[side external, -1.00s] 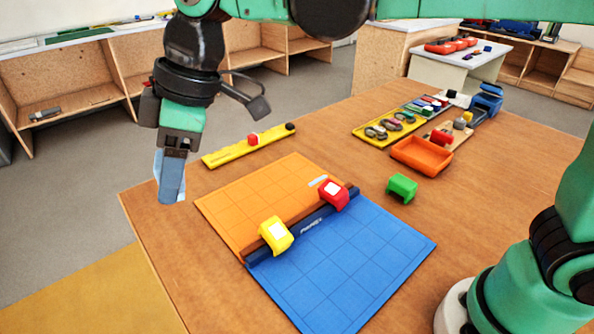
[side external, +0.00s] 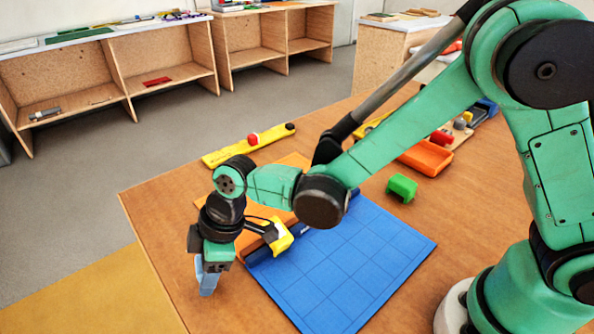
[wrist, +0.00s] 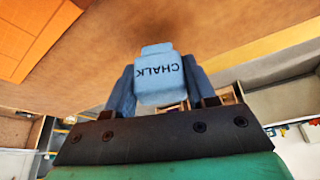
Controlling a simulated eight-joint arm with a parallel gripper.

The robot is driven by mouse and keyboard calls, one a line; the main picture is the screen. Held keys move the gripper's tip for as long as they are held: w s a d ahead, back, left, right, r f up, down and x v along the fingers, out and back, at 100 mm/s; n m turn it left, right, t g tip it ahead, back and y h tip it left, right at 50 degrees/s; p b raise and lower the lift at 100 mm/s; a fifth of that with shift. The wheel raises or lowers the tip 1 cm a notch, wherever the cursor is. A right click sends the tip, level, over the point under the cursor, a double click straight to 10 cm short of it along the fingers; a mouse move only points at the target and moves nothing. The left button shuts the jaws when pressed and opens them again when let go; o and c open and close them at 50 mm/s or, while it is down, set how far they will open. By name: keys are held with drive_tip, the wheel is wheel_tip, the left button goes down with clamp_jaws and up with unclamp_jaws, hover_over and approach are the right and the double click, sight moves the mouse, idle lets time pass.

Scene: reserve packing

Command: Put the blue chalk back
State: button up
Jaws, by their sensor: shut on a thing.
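My gripper (side external: 208,284) is low over the left front part of the wooden table, left of the mat. In the wrist view its blue fingers (wrist: 158,92) are shut on a small light-blue piece, the blue chalk (wrist: 160,66), with the word CHALK on its face. In the side view I cannot tell the chalk apart from the blue fingers. Whether the chalk touches the table is unclear.
The orange and blue folding mat (side external: 345,265) lies right of my gripper, with a yellow clip (side external: 281,239) close by. A green clip (side external: 402,187), an orange tray (side external: 427,158) and a yellow ruler-like strip (side external: 225,154) lie farther off. Table (side external: 150,222) left of the mat is bare.

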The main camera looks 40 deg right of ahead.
drive_tip(key=shift+f, duration=0.45)
drive_tip(key=shift+f, duration=0.1)
drive_tip(key=o, duration=1.1)
drive_tip(key=v, duration=1.2)
drive_tip(key=s+d+m+t+h, duration=0.1)
drive_tip(key=d+m+t, duration=0.1)
drive_tip(key=d+m, duration=0.2)
drive_tip(key=s+d+r+m+t+h, duration=0.1)
drive_tip(key=s+d+m, duration=0.1)
drive_tip(key=d+m, duration=0.3)
drive_tip(key=s+d+m+t+h, duration=0.1)
drive_tip(key=d+m, duration=0.3)
drive_tip(key=d, duration=0.6)
drive_tip(key=shift+s+d+r+t+h, duration=0.3)
drive_tip(key=shift+t+h, duration=0.2)
drive_tip(key=shift+t, duration=0.3)
drive_tip(key=shift+a, duration=0.15)
